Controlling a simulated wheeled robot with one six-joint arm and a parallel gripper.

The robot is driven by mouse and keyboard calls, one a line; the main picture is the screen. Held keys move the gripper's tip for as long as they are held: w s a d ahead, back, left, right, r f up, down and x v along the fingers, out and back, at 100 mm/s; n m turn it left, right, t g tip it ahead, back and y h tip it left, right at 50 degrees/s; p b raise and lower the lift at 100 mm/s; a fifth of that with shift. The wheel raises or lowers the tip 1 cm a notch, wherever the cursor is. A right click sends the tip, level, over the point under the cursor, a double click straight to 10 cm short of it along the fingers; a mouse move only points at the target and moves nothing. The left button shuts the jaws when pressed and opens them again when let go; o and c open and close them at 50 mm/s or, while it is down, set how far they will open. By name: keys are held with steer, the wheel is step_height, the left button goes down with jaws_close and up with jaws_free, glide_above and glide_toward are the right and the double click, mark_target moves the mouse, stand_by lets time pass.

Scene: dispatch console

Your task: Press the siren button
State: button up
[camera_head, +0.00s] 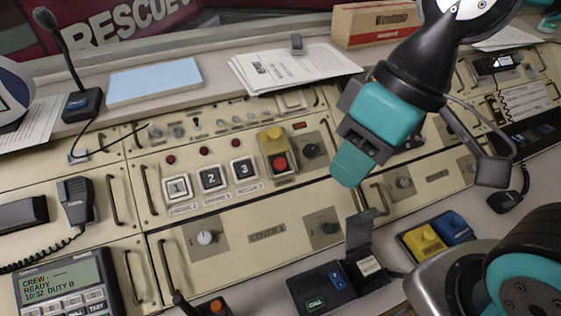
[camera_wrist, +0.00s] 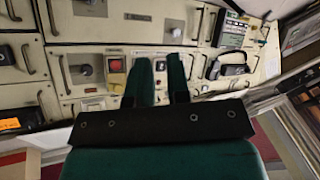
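No label reading "siren" is legible. In the head view, a round red button (camera_head: 280,162) sits in a yellow housing with a raised yellow flap (camera_head: 274,133), right of the white keys 1, 2 and 3. My gripper (camera_head: 352,165) is to the right of this button, above the console and apart from it. In the wrist view, my two teal fingers (camera_wrist: 160,78) are parallel, with a narrow gap and nothing visible between them. A red button on a yellowish housing (camera_wrist: 116,67) shows left of the fingers there; I cannot tell if it is the same one.
A lifted dark cover (camera_head: 360,232) stands by a green CALL button (camera_head: 316,304) and a blue switch (camera_head: 338,280). Yellow (camera_head: 424,240) and blue blocks (camera_head: 453,227) lie right of it. A gooseneck microphone (camera_head: 82,100) and papers (camera_head: 290,68) are at the back.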

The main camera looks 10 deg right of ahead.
jaws_close()
stand_by(0.5)
steer(key=shift+w, duration=0.1)
stand_by(0.8)
steer(key=w+a+f+n+t+h+p, duration=0.1)
steer(key=w+a+f+t+h+p, duration=0.1)
steer(key=w+f+t+h+p, duration=0.4)
steer(key=w+f+t+h, duration=0.1)
steer(key=w+f+h, duration=0.3)
steer(key=w+h, duration=0.3)
steer(key=shift+w+a+f+n, duration=0.15)
steer(key=shift+w+f+n, duration=0.05)
steer(key=shift+w+n, duration=0.1)
